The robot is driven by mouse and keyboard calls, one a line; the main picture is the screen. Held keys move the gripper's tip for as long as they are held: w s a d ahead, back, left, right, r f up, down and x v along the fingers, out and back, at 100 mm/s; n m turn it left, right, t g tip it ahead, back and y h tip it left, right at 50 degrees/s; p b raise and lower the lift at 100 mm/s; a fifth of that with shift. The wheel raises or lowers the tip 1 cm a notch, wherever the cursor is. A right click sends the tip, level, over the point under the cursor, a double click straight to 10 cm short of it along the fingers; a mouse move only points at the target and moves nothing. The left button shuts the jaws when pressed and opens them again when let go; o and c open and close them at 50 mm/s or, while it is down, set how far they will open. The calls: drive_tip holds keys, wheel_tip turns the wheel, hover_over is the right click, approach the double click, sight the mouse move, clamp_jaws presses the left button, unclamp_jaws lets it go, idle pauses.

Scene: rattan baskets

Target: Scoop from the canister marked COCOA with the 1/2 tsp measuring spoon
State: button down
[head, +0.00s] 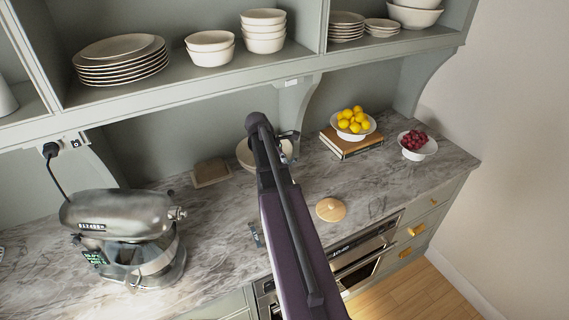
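My gripper (288,148) is at the far end of my dark purple arm, over the back of the marble counter. It is small and partly hidden by my arm, so I cannot tell whether it is open or shut, or whether it holds anything. A pale round vessel (245,156) is partly hidden behind it; I cannot tell if it is a bowl or a canister. A round wooden lid (330,209) with a small knob lies on the counter right of my arm. No COCOA marking and no measuring spoon can be made out. My arm hides part of the counter.
A stand mixer (120,235) with a dark tag stands at the left. A wooden board (211,172) lies at the back. Lemons (354,120) in a bowl rest on books (351,143); a bowl of red fruit (417,145) is farther right. A dish shelf (270,65) overhangs the counter.

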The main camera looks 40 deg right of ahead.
drive_tip(key=shift+f+b, duration=4.7)
drive_tip(key=shift+f, duration=0.1)
drive_tip(key=shift+s+d+r+t+y+p, duration=0.45)
drive_tip(key=shift+r+t+y+p, duration=0.25)
drive_tip(key=shift+t+y+p, duration=0.35)
drive_tip(key=shift+s+d+r+t+y+p, duration=0.45)
drive_tip(key=shift+r+t+y+p, duration=0.35)
drive_tip(key=shift+t+y, duration=0.35)
drive_tip(key=shift+s+d+r+t+y+p, duration=0.45)
drive_tip(key=shift+r+t+y+p, duration=0.15)
drive_tip(key=shift+t+y+p, duration=0.45)
